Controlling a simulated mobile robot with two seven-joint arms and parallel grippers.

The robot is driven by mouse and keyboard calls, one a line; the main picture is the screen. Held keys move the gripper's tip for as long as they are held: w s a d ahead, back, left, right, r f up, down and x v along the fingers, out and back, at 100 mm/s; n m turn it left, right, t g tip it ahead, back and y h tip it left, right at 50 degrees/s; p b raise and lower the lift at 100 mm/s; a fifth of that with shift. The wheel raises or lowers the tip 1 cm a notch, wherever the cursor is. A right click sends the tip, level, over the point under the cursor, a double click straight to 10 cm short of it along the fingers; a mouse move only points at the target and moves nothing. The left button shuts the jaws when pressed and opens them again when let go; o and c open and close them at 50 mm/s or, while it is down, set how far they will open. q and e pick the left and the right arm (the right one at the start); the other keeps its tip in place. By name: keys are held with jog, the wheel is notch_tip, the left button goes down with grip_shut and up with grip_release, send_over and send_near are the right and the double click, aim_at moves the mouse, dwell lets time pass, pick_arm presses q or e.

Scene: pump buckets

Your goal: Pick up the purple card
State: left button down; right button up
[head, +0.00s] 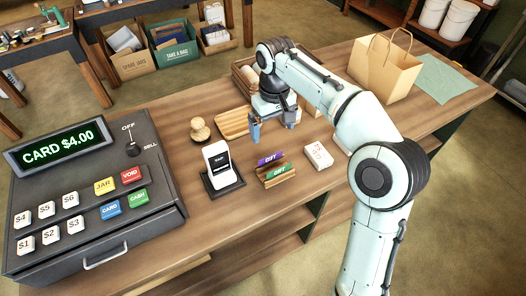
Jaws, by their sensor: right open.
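The purple card (270,159) stands upright in the back slot of a small wooden holder (280,179). Its face reads "GIFT". A green card (277,171) with the same kind of lettering stands in front of it. My right gripper (273,132) points down over the counter, behind and above the purple card. Its fingers are apart and hold nothing. It looks clear of the card, but the exact gap is hard to tell. My left gripper is not in view.
A card reader (218,164) on a dark base stands left of the holder, and a white box (318,156) lies right of it. A wooden stamp (200,130) and tray (233,123) are behind. A large register (90,190) fills the left; a paper bag (382,68) stands back right.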

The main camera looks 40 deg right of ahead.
jog(key=b, duration=0.1)
send_over(271, 160)
jog(key=f, duration=0.6)
jog(key=shift+s+f, duration=0.2)
jog(key=shift+s, duration=0.15)
jog(key=shift+w+f+b, duration=0.2)
jog(key=shift+f+b, duration=0.05)
jog(key=shift+f, duration=1.25)
jog(key=shift+w+f+b, duration=0.2)
jog(key=shift+f+b, duration=0.05)
jog(key=shift+f, duration=1.25)
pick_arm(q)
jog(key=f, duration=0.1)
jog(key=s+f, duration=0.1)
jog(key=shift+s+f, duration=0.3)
pick_arm(e)
jog(key=c, duration=0.8)
